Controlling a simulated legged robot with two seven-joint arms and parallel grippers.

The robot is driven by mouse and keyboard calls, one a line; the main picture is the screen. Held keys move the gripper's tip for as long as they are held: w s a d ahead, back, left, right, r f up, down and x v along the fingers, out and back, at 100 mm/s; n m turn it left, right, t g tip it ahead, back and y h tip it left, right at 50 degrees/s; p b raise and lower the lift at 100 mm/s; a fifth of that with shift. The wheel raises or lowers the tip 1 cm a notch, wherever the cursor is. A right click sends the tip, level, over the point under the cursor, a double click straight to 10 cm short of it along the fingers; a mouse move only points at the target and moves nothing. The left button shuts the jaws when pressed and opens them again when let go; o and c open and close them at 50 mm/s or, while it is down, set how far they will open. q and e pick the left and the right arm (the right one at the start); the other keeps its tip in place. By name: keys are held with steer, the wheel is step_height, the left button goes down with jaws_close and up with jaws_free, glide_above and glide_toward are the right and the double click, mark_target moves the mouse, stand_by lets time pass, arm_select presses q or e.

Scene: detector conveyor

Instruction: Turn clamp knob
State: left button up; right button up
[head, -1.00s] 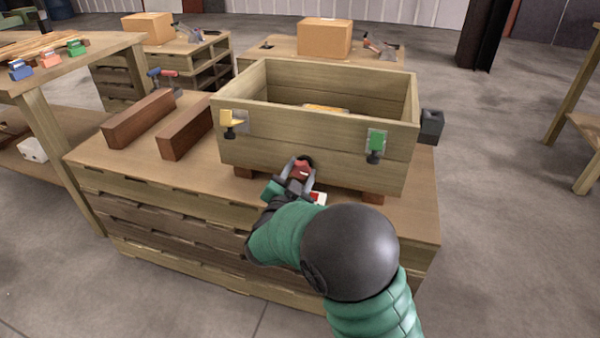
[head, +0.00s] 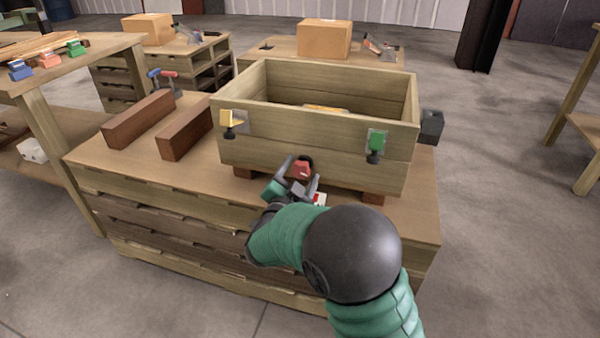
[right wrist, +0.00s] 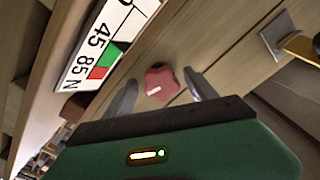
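The red clamp knob (head: 302,169) is on the lower front of the wooden box (head: 300,128). It also shows in the right wrist view (right wrist: 160,82), with a white mark on its face. My right gripper (head: 303,175) is in front of the knob. In the right wrist view its two grey fingers (right wrist: 160,92) stand apart, one on each side of the knob, with gaps visible between them and it. The gripper is open and holds nothing. My left gripper is not in either view.
A yellow clamp (head: 231,122) and a green clamp (head: 376,143) sit on the box front. Two brown wooden blocks (head: 139,118) (head: 186,133) lie left of the box on the wooden bench (head: 120,163). A numbered label (right wrist: 100,45) shows beside the knob. A dark block (head: 432,125) is at the right.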

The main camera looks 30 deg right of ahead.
steer(key=p+v, duration=0.6)
steer(key=v, duration=1)
steer(key=shift+s+a+p, duration=0.3)
steer(key=shift+f, duration=0.1)
